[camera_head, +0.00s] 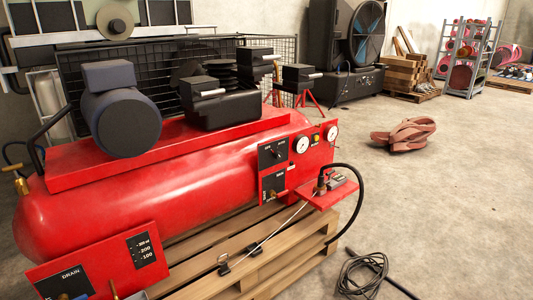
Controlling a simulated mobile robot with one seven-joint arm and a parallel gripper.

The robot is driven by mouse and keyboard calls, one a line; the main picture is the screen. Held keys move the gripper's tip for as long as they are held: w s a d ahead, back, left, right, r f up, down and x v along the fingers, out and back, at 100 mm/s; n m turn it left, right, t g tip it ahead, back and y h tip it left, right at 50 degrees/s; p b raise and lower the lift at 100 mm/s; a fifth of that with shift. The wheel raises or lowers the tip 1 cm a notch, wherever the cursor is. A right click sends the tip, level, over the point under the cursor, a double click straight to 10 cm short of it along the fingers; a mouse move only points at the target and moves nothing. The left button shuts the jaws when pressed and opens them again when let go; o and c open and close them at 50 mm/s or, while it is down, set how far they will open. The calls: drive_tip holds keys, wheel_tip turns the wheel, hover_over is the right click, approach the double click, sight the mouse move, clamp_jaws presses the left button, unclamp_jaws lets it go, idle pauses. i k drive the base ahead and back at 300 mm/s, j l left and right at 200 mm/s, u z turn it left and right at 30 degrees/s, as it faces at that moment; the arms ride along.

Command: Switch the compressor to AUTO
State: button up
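The red compressor (120,205) lies lengthwise on a wooden pallet, with a dark motor (120,122) and black pump parts on top. A red control panel is at its right end. The panel's upper black plate (272,153) carries a small switch and white lettering too small to read surely; which way the switch points I cannot tell. A lower black plate (273,185) has a brass-coloured part on it. Two white round gauges (301,145) (332,132) sit right of the upper plate. My gripper is not in view.
A red shelf (328,194) with fittings and a black hose juts out right of the panel. A coiled black cable (362,274) lies on the floor beside the pallet (275,265). A reddish heap (403,134) lies further back. The floor to the right is mostly clear.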

sight(278, 155)
drive_tip(key=i+l, duration=1.85)
drive_tip(key=l, duration=0.05)
